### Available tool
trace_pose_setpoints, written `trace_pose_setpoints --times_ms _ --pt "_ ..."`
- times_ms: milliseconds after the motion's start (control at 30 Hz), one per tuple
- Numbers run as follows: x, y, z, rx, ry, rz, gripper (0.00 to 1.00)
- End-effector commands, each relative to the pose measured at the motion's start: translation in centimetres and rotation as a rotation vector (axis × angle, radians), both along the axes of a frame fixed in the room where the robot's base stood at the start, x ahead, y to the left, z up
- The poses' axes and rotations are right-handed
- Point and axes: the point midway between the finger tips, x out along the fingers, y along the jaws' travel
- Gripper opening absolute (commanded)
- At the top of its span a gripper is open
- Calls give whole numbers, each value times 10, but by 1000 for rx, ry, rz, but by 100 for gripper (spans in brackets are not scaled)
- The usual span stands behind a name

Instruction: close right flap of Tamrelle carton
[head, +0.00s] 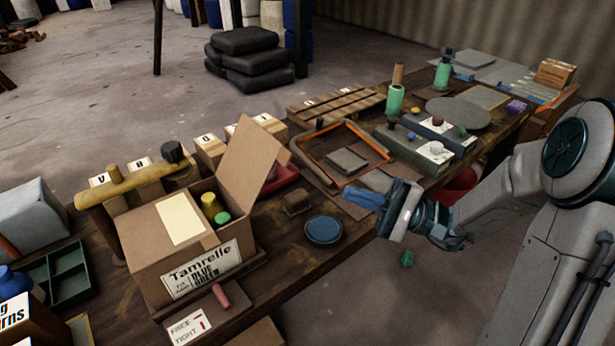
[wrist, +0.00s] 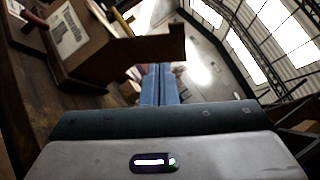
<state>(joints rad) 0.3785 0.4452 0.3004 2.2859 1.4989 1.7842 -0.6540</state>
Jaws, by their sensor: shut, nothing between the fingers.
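The Tamrelle carton (head: 150,258) stands on the wooden bench at the left in the head view, its label facing the front. Its left flap (head: 176,222) lies flat over part of the top. Its right flap (head: 249,160) stands up and leans outward to the right. A yellow and a green item show inside the opening. My gripper (head: 366,197) is shut and empty, to the right of the carton and apart from it, over the bench's front edge. In the wrist view the shut fingers (wrist: 158,84) point up the picture, with the carton (wrist: 75,42) to their left and the flap (wrist: 152,48) just beyond their tips.
A blue round dish (head: 324,230) and a small brown block (head: 296,202) sit between carton and gripper. An orange-edged tray (head: 341,146) lies behind.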

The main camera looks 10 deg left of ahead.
Motion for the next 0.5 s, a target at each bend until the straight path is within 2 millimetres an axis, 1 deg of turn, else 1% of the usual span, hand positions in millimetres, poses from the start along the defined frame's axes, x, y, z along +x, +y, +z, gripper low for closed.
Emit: trace_pose_setpoints --times_ms 33,100,233,367,500 --pt "9 -5 -6 50 3 -35 0" --pt "17 -10 -6 96 1 -69 0" --pt "24 -9 -2 130 -4 -97 0" --pt "24 6 6 131 -5 -95 0" --pt "24 32 17 129 -5 -92 0"
